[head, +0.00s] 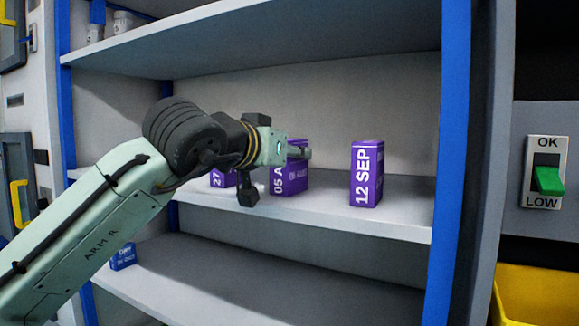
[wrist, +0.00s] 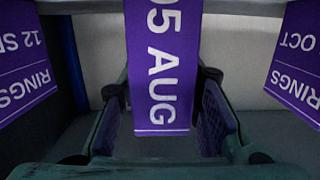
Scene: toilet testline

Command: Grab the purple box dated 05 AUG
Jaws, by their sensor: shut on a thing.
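The purple box dated 05 AUG (head: 291,182) stands on the middle shelf, its upper part partly covered by my gripper (head: 290,151) in the head view. In the wrist view its 05 AUG face (wrist: 163,65) is in the middle, between my two fingers. My gripper is shut on this box. Whether the box is clear of the shelf cannot be told.
A purple box dated 12 SEP (head: 366,174) stands apart to the right on the same shelf (head: 330,215). Another purple box (head: 222,178), starting 27, is to the left, partly behind my arm. A blue box (head: 123,257) is on the lower shelf. A blue upright (head: 449,150) bounds the right side.

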